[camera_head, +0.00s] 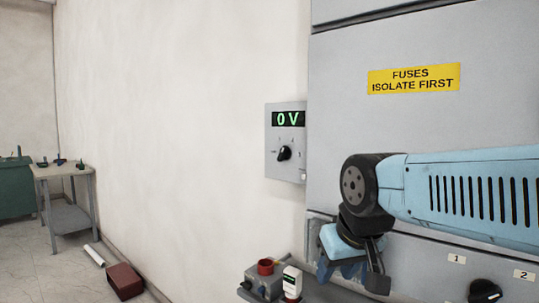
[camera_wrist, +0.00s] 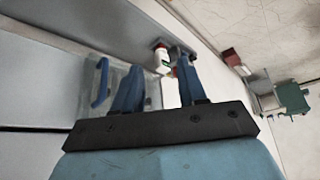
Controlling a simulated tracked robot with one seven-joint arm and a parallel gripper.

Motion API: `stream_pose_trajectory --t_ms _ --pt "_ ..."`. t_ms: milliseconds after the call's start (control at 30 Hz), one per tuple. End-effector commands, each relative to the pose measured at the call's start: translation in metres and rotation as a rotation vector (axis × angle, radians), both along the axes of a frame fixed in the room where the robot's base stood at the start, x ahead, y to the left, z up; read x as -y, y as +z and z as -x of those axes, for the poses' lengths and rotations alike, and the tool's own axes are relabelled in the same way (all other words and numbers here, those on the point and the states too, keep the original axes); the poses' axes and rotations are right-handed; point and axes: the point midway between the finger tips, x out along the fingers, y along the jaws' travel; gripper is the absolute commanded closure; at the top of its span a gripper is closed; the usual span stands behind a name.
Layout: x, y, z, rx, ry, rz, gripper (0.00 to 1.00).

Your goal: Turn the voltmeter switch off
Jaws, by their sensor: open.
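The voltmeter (camera_head: 286,119) is a grey box on the pale wall, left of the big grey cabinet. Its display reads "0 V" in green. Its black rotary switch (camera_head: 284,153) sits below the display, with small marks around it too small to read. My gripper (camera_head: 350,275) hangs down below and to the right of the voltmeter, apart from it, in front of the cabinet's lower part. In the wrist view my gripper (camera_wrist: 160,75) shows two blue fingers spread apart with nothing held between them. The voltmeter cannot be made out there.
The cabinet bears a yellow fuses label (camera_head: 413,79) and a lower black knob (camera_head: 485,291). Below the voltmeter are a grey box with a red part (camera_head: 265,267) and a white-and-red device (camera_head: 292,282). A table (camera_head: 62,172) stands far left. The wall around the voltmeter is clear.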

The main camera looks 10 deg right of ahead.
Motion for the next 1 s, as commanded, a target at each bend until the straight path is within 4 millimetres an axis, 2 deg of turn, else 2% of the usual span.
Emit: stream_pose_trajectory --t_ms 367,567,800,1000 --pt "0.0 0.0 0.0 -0.001 -0.003 0.001 0.58" --pt "0.005 0.003 -0.011 -0.054 -0.084 0.034 0.58" --pt "0.023 0.019 -0.048 -0.109 -0.36 0.175 0.58" --pt "0.029 0.043 -0.093 -0.017 -0.61 0.307 0.58"
